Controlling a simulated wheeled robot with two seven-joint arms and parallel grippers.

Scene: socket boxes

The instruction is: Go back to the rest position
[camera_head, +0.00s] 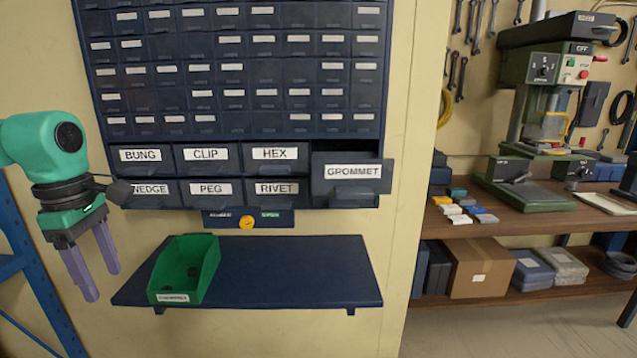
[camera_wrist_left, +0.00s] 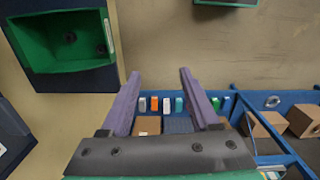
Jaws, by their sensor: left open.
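My left gripper (camera_head: 92,274) hangs at the left of the head view, to the left of the wall shelf, with its purple fingers pointing down. Its fingers are apart with nothing between them, as the left wrist view (camera_wrist_left: 157,92) also shows. My right gripper is in neither view. A green bin (camera_head: 196,262) stands on the dark blue shelf (camera_head: 290,270), to the right of the gripper and apart from it. A few small dark pieces lie in the bin. It also shows in the left wrist view (camera_wrist_left: 62,58). The GROMMET drawer (camera_head: 352,190) is pulled out of the cabinet.
The drawer cabinet (camera_head: 240,137) hangs above the shelf, its other labelled drawers shut. A blue rack (camera_head: 30,270) stands at the far left, near my arm. A drill press (camera_head: 545,110) and wooden bench (camera_head: 480,232) stand at the right. The shelf's right part is clear.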

